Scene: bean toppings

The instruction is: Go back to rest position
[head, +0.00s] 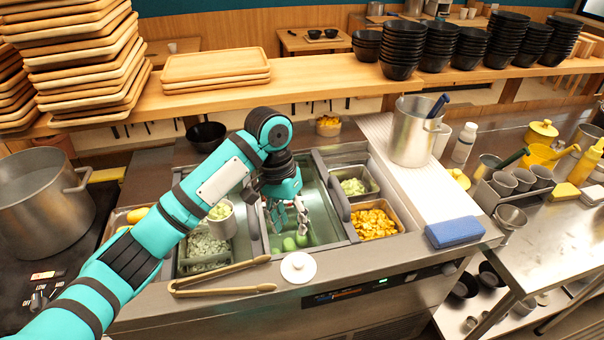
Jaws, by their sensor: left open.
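My left arm comes in from the lower left and bends over the counter in the head view. My left gripper (289,218) is open and points down over the middle green bin (323,228). Its fingers show no object between them. Pale green pieces lie in the bin under the fingertips. I cannot tell whether the fingers touch them. My right gripper is not in view.
Bins of yellow pieces (374,220) and green toppings (353,186) stand to the right. Wooden tongs (222,290) and a white lid (298,267) lie at the front edge. A large pot (40,200) stands left, a steel pot (413,135) right. Stacked black bowls (402,48) line the shelf.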

